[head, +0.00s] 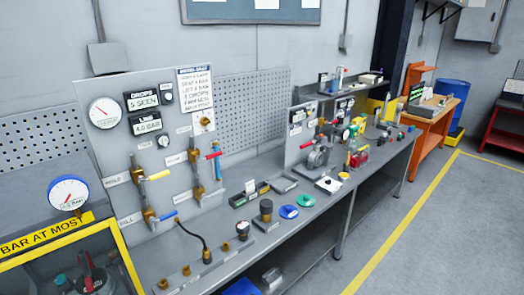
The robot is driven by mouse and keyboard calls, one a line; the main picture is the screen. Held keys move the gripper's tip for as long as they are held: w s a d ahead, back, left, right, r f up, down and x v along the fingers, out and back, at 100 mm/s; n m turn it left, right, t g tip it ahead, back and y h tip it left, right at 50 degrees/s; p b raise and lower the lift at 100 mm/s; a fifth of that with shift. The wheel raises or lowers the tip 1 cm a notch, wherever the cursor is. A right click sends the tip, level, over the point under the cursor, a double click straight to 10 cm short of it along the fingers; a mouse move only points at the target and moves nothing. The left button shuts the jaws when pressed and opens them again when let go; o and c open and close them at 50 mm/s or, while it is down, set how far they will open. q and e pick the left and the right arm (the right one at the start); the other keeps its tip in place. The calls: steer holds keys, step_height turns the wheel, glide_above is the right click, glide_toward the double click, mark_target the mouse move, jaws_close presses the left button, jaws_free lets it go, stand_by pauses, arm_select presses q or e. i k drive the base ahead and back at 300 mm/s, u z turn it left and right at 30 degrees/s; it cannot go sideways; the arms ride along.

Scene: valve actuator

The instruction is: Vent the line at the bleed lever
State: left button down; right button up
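A grey valve panel (110,90) stands upright at the left of the bench. It carries brass valves with coloured levers: a yellow lever (156,176) at a label that looks like HOLD, and a blue lever (162,216) at a label like FILL. To the right are a red-handled lever (213,155) and a blue upright handle (218,170); their labels are too small to read, so I cannot tell which is the bleed lever. A round gauge (104,113) and two displays, the upper (142,100) and lower (146,123), sit above. Neither gripper is in view.
A large gauge (68,192) and a yellow-framed guard (120,255) stand at the lower left. A black hose (190,232) runs from the panel to a fitting on the bench (290,240). Blue and green discs lie nearby. The floor (430,240) at the right is clear.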

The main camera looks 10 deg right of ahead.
mark_target(198, 158)
steer(key=z, duration=0.15)
steer(key=i, duration=1.15)
steer(key=u, duration=0.85)
